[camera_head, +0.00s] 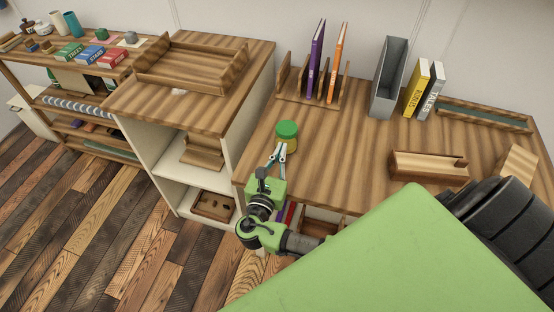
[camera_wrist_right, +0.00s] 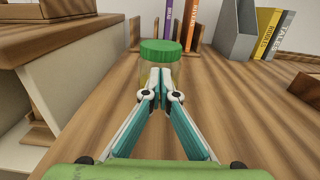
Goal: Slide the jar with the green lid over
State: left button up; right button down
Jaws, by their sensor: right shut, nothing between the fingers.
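The jar with the green lid (camera_head: 287,136) stands upright near the left edge of the wooden desk (camera_head: 340,130). Its body is clear with yellowish contents. My right gripper (camera_head: 279,150) is shut and empty, with its fingertips close in front of the jar. In the right wrist view, the jar (camera_wrist_right: 160,50) stands straight ahead, and the closed fingertips (camera_wrist_right: 161,82) overlap its lower body. I cannot tell whether they touch it. My left gripper is not seen in either view.
A wooden rack holds a purple book (camera_head: 317,60) and an orange book (camera_head: 337,62) behind the jar. A grey file holder (camera_head: 389,80) and two more books stand further right. A wooden box (camera_head: 428,170) lies near the front. Desk surface right of the jar is clear.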

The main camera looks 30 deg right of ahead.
jog(key=shift+w+d, duration=0.15)
jog(key=b+x, duration=0.1)
jog(key=x, duration=1.2)
jog(key=shift+w+d, duration=0.25)
jog(key=shift+w, duration=0.05)
jog(key=shift+w+d, duration=0.35)
jog(key=shift+d, duration=0.05)
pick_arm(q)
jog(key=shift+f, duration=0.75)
